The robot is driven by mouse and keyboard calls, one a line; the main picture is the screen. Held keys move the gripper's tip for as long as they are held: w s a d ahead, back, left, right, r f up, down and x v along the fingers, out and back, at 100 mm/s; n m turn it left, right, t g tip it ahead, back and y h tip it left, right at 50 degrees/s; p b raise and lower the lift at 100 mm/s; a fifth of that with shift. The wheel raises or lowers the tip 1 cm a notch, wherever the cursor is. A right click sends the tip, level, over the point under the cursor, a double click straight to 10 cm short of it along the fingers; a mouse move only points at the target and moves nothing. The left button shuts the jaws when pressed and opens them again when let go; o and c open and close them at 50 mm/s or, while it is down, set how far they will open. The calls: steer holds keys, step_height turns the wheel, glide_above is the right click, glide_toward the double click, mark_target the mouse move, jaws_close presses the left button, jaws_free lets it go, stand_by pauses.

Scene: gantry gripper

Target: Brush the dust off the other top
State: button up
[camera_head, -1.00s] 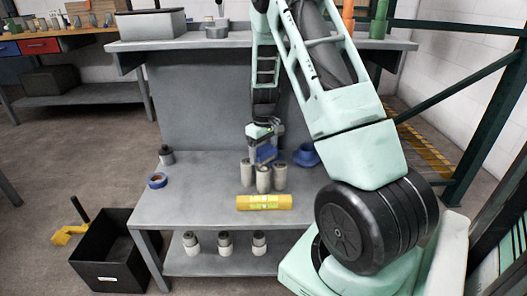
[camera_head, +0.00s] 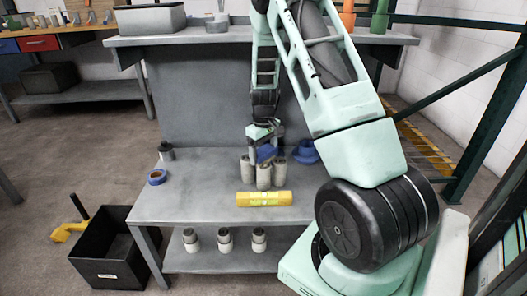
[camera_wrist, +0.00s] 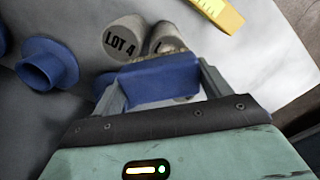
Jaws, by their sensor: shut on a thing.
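My gripper (camera_head: 266,143) is shut on a blue block-like piece (camera_head: 268,153), which looks like a cloth or pad. In the wrist view this blue piece (camera_wrist: 160,80) spans between the two fingers. Three grey canisters stand in a group on the bench: left (camera_head: 247,172), middle (camera_head: 263,177) and right (camera_head: 279,175). The blue piece is at the height of their tops; I cannot tell whether it touches one. In the wrist view one canister top (camera_wrist: 122,40) reads "LOT 4". A second top (camera_wrist: 165,38) shows only an "L"; the blue piece hides part of it.
A blue flanged part (camera_head: 306,152) stands behind right. Blue tape (camera_head: 157,177) and a small dark-topped jar (camera_head: 166,151) are at the bench's left. A black bin (camera_head: 104,255) stands on the floor.

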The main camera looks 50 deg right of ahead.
mark_target(264, 169)
steer(key=shift+s+a+p, duration=0.45)
steer(key=shift+s+a, duration=0.85)
steer(key=shift+a, duration=0.25)
steer(key=shift+f, duration=0.1)
steer(key=shift+w+d+f+p, duration=0.2)
steer(key=shift+w+d+p, duration=0.15)
steer(key=shift+w+d, duration=1.1)
steer(key=shift+c, duration=0.8)
steer(key=shift+s+d, duration=0.1)
steer(key=shift+s, duration=0.1)
step_height(264, 169, up, 6)
steer(key=p, duration=0.5)
steer(key=shift+r+p, duration=0.1)
steer(key=shift+p, duration=0.2)
